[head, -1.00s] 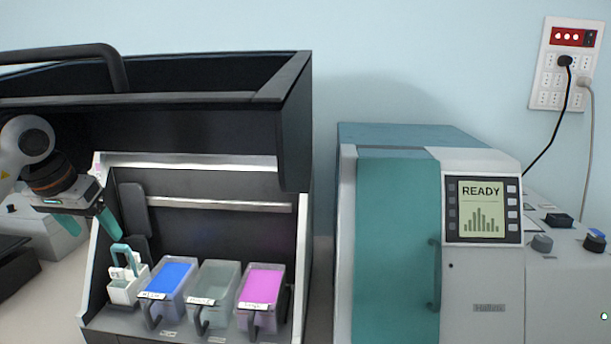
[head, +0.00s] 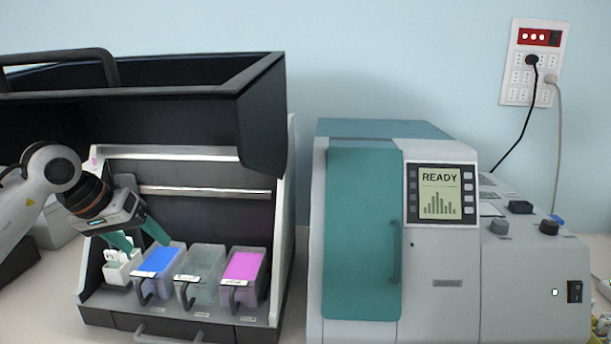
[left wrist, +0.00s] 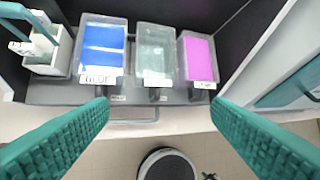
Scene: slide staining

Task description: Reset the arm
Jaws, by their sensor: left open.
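My left gripper (head: 140,240) is open and empty, with its teal fingers in front of the stainer near the white slide rack and the blue tub. In the left wrist view the two fingers (left wrist: 160,105) stand wide apart with nothing between them. The white slide rack (head: 117,271) with a teal handle sits at the left of the stainer shelf; it also shows in the left wrist view (left wrist: 45,58). Beside it stand the blue tub (head: 159,262), the clear grey tub (head: 203,262) and the magenta tub (head: 243,267). My right gripper is not in view.
The black stainer hood (head: 180,120) is raised above the tubs. A teal and white machine (head: 365,230) reading READY stands to the right. A wall socket (head: 530,65) with cables hangs behind. A strip of bench shows between stainer and machine.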

